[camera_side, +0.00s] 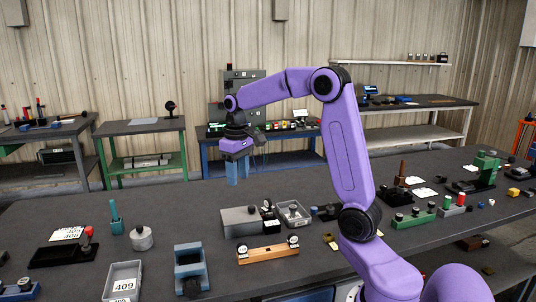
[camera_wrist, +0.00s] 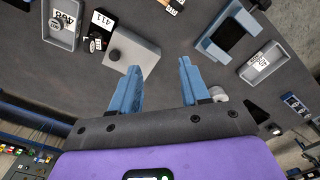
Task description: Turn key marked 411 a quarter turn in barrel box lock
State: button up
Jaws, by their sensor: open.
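A grey box (camera_side: 241,222) stands on the dark table near the middle. It also shows in the wrist view (camera_wrist: 139,52), with a round dark feature on it; I cannot tell for sure that it is the lock. Beside it, a white tag marked 411 (camera_wrist: 103,20) shows in the wrist view, with small black pieces around it. The key's shape and any turn of it are too small to tell. My gripper (camera_side: 236,181) points down, high above the table and behind the grey box in the side view. Its blue fingers (camera_wrist: 158,68) are apart with nothing between them.
A grey tray (camera_side: 297,222) stands right of the box. A wooden block (camera_side: 267,254) with dark knobs lies in front. A blue stand (camera_side: 190,270) and a tray marked 409 (camera_side: 123,287) are at front left. A grey round weight (camera_side: 142,239) stands left.

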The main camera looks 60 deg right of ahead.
jog(key=d+m, duration=0.4)
jog(key=d, duration=1.3)
send_near(268, 199)
notch_tip(268, 199, down, 10)
jog(key=shift+w+d+f, duration=0.1)
jog(key=shift+d, duration=0.05)
jog(key=shift+c, duration=0.4)
grip_shut()
